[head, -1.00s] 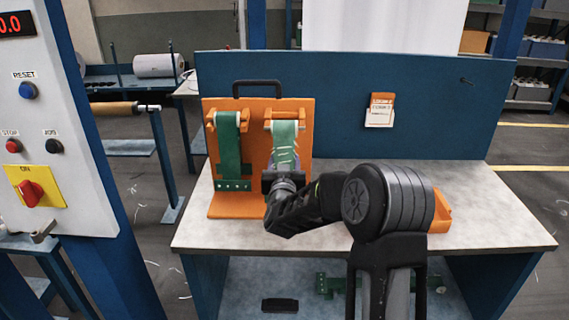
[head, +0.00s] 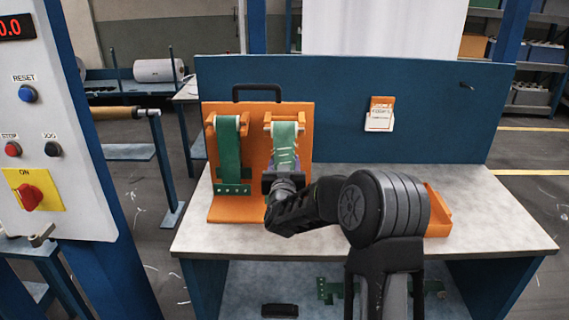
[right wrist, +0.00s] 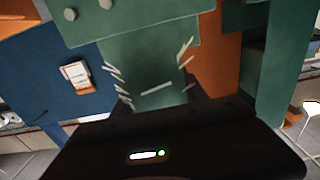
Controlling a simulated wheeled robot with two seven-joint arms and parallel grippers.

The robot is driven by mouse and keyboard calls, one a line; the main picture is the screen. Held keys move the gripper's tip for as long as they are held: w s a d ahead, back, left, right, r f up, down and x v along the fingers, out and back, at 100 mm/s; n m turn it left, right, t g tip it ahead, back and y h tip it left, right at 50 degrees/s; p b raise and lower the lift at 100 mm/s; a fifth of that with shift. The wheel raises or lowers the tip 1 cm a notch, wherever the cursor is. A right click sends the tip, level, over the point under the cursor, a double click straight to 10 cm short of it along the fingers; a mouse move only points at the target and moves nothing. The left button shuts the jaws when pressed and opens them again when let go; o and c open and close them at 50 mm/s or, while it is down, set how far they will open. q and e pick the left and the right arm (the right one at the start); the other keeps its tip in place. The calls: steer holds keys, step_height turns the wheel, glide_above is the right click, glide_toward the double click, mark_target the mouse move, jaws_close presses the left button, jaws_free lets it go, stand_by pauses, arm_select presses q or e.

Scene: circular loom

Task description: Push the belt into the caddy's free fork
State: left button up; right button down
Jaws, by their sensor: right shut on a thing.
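The orange caddy (head: 262,180) stands on the left of the table, with two forks at its top. A green belt (head: 228,150) with a bolted dark green bar hangs from the left fork. Another green belt (head: 285,131), with white frayed threads, is at the right fork; I cannot tell how deep it sits. My right gripper (head: 278,182) is shut on this belt, below the fork and in front of the board. In the right wrist view, this belt (right wrist: 150,72) runs from a bolted green plate to the dark gripper body; the fingertips are hidden. My left gripper is out of view.
The grey table top (head: 340,185) is clear between the caddy and an orange tray (head: 437,208) on the right, partly behind my arm. A blue panel (head: 430,110) with a card (head: 380,113) stands behind. A control box (head: 60,150) stands at left.

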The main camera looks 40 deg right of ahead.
steer(key=shift+w+d, duration=0.1)
steer(key=shift+b+x, duration=0.55)
steer(key=shift+x, duration=1.4)
steer(key=c, duration=0.5)
jaws_free()
steer(key=b+v, duration=0.1)
steer(key=v, duration=0.7)
steer(key=shift+b, duration=0.35)
steer(key=shift+w, duration=0.1)
